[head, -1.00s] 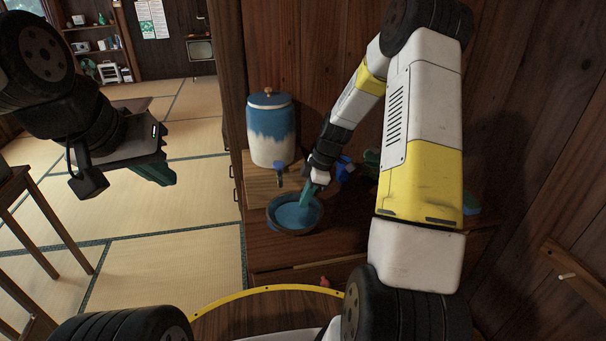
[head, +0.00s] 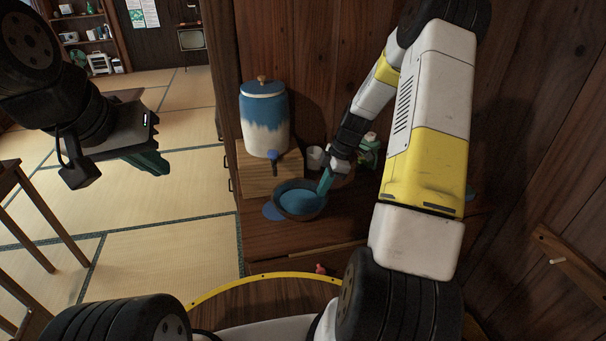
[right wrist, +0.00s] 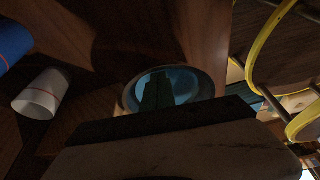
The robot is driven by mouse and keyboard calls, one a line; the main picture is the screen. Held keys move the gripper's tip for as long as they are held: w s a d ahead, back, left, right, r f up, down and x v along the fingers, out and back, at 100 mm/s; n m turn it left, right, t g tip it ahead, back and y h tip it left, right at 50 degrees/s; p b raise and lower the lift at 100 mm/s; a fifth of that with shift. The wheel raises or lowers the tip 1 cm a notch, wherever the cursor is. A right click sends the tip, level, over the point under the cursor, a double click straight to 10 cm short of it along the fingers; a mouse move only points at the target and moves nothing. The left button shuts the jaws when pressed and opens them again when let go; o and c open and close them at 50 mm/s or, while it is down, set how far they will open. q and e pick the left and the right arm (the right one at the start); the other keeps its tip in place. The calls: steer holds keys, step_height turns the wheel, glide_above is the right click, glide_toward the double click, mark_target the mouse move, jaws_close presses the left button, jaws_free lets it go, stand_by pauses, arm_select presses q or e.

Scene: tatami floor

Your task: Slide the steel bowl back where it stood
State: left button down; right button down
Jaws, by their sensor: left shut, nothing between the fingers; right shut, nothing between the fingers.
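The steel bowl (head: 299,214) stands upright on the wooden surface below the dispenser, with blue liquid inside. In the right wrist view the bowl (right wrist: 207,78) is partly hidden behind my fingers. My right gripper (head: 324,184) is shut and empty, its teal fingertips pointing down at the bowl's right inner side; I cannot tell whether they touch the wall. My left gripper (head: 150,161) is shut and empty, up in the air at the left, far from the bowl.
A blue-and-white dispenser (head: 264,118) with a blue tap stands on a wooden block (head: 254,172) behind the bowl. A blue puddle (head: 271,211) lies at the bowl's left. A white cup (head: 315,158) and a green-and-white container (head: 369,150) stand behind my right gripper.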

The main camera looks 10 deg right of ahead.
steer(key=d, duration=0.8)
steer(key=s+d, duration=0.1)
steer(key=d, duration=0.3)
steer(key=shift+a, duration=0.1)
